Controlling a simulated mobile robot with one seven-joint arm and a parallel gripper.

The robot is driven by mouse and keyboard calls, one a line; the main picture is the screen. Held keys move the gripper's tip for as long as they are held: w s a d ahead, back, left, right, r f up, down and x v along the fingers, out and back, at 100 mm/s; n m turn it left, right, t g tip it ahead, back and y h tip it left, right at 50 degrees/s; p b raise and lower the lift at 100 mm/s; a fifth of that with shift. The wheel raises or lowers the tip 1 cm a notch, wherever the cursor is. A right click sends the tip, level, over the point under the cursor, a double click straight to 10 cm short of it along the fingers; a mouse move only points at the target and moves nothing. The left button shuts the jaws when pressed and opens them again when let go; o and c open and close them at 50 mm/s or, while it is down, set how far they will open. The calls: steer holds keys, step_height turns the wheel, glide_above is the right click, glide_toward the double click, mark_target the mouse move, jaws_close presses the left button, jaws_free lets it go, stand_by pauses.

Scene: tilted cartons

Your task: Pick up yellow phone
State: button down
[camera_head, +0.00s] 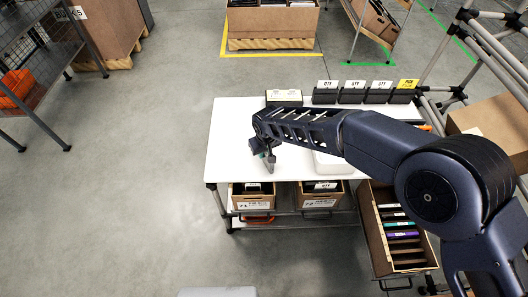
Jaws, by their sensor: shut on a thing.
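My gripper (266,158) is over the left part of the white table, pointing down. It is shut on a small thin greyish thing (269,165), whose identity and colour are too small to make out. I cannot pick out a yellow phone anywhere in this view. A tilted brown carton (373,238) at the table's lower right holds several thin upright items with green, white, purple and dark edges. My arm hides part of the table and what may lie behind it.
The white table (232,135) has clear room on its left. Several black bins (351,96) with tags and a dark box (284,98) line its back edge. Two cartons (252,205) (320,202) sit below its front edge. A pipe rack (462,30) and a brown box (490,125) stand at right.

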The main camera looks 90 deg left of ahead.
steer(key=shift+f, duration=0.1)
steer(key=c, duration=1.4)
jaws_free()
steer(key=shift+c, duration=0.2)
step_height(320, 180, up, 12)
steer(key=d, duration=0.1)
steer(key=shift+w+d, duration=0.35)
steer(key=shift+w, duration=0.1)
